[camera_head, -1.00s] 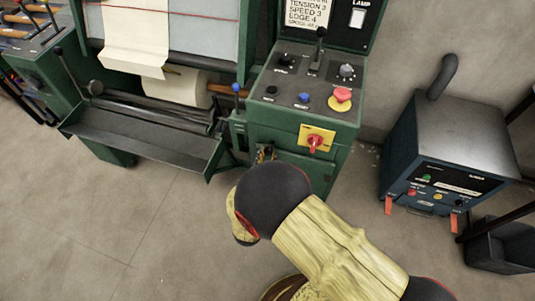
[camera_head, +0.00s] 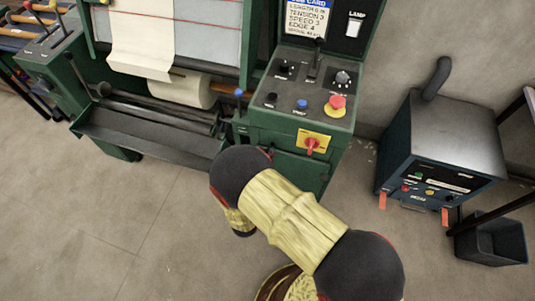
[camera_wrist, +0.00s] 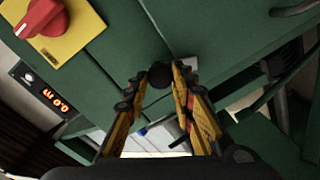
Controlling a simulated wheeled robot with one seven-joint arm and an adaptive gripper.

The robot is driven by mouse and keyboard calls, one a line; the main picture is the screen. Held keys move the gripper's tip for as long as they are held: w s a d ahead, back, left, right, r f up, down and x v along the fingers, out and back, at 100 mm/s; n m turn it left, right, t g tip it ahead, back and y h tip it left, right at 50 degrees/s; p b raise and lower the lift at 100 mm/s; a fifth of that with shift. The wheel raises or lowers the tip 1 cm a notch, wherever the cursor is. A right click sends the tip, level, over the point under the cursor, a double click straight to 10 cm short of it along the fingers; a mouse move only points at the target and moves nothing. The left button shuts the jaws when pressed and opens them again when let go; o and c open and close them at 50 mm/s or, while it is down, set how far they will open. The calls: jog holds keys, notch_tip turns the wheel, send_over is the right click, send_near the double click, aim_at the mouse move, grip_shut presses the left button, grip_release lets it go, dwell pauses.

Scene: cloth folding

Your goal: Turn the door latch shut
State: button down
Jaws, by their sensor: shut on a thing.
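In the wrist view, my gripper (camera_wrist: 159,84) has its two yellow fingers with dark ribbed tips on either side of a small dark round knob (camera_wrist: 161,73), which I take for the door latch. The fingers are shut on it. The knob sits against the green cabinet front (camera_wrist: 115,45), near a seam between panels. Which way the latch points cannot be told. In the head view, the green door panel (camera_head: 302,170) shows below the red switch, and my own arm hides the gripper and latch.
A red rotary switch on a yellow plate (camera_head: 312,143) is just above the door; it also shows in the wrist view (camera_wrist: 43,20). A black tray (camera_head: 145,140) juts out at the left. A blue-grey box with a pipe (camera_head: 445,150) stands right. Bare floor lies in front.

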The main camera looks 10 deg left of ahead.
jog(key=shift+a+n+p, duration=0.1)
jog(key=shift+n+p, duration=1.05)
jog(key=shift+n, duration=0.75)
jog(key=shift+h, duration=0.3)
jog(key=c, duration=1.5)
grip_release()
jog(key=s+r, duration=0.1)
jog(key=s, duration=1.1)
jog(key=shift+a, duration=0.45)
